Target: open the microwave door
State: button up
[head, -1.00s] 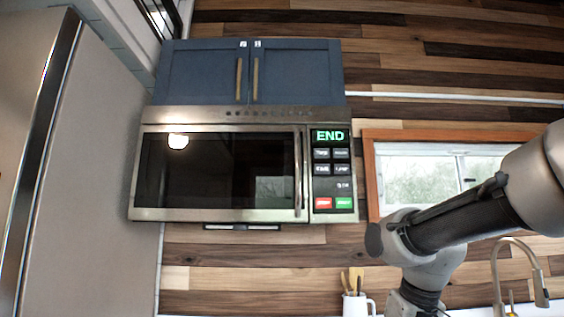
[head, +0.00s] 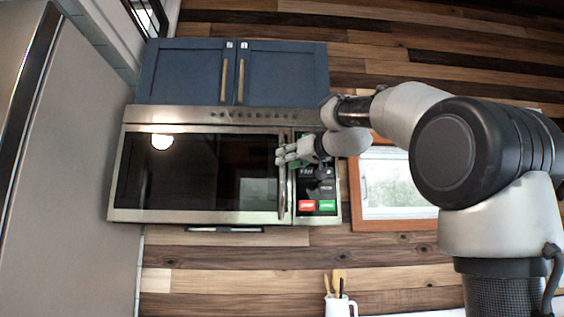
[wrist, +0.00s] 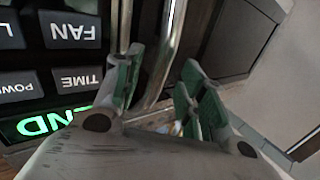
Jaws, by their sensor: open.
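The microwave (head: 190,172) hangs on the wall under blue cabinets, its dark-windowed door shut. Its vertical metal handle (head: 283,196) is at the door's right edge, beside the control panel (head: 318,192). My gripper (head: 281,155) is in front of the handle's upper part, with the arm reaching in from the right. In the wrist view the gripper (wrist: 155,82) is open, and the handle (wrist: 168,50) runs between the fingers' directions, just beyond the fingertips or between them. I cannot tell whether a finger touches it. My gripper and wrist hide part of the panel's display.
Blue cabinets (head: 232,72) with two vertical pulls sit directly above the microwave. A tall grey fridge-like panel (head: 80,190) stands at the left. A window (head: 390,185) is to the right, and a white utensil mug (head: 340,305) is below. The space before the door is clear.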

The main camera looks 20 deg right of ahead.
aim_at(282, 166)
jog(key=shift+x, duration=1.9)
jog(key=shift+c, duration=0.2)
grip_shut()
